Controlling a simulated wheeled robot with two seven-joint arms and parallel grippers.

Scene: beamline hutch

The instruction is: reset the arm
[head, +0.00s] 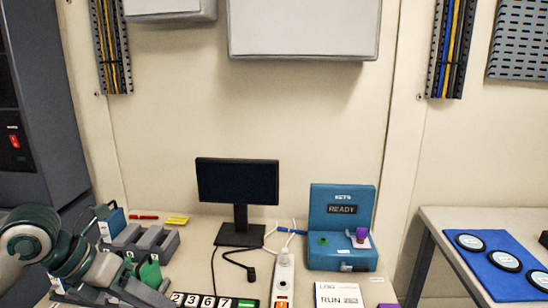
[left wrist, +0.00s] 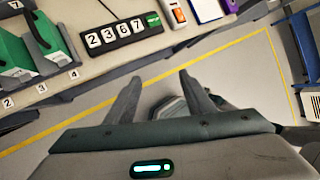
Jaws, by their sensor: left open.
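My left arm (head: 70,258) comes in from the left in the head view, bent low over the left front of the bench. Its gripper is not clearly visible there. In the left wrist view my left gripper (left wrist: 160,77) is open, its two fingers spread apart with nothing held between them. The fingers appear over the floor in front of the bench edge. My right arm and gripper are in neither view.
The bench holds a monitor (head: 237,182), a blue READY box (head: 341,208), a white power strip (head: 283,280), a 2367 number display (left wrist: 124,32) and a grey slotted rack (head: 158,240). A side table with a blue mat (head: 488,262) stands right. Yellow-lined floor (left wrist: 240,62) is clear.

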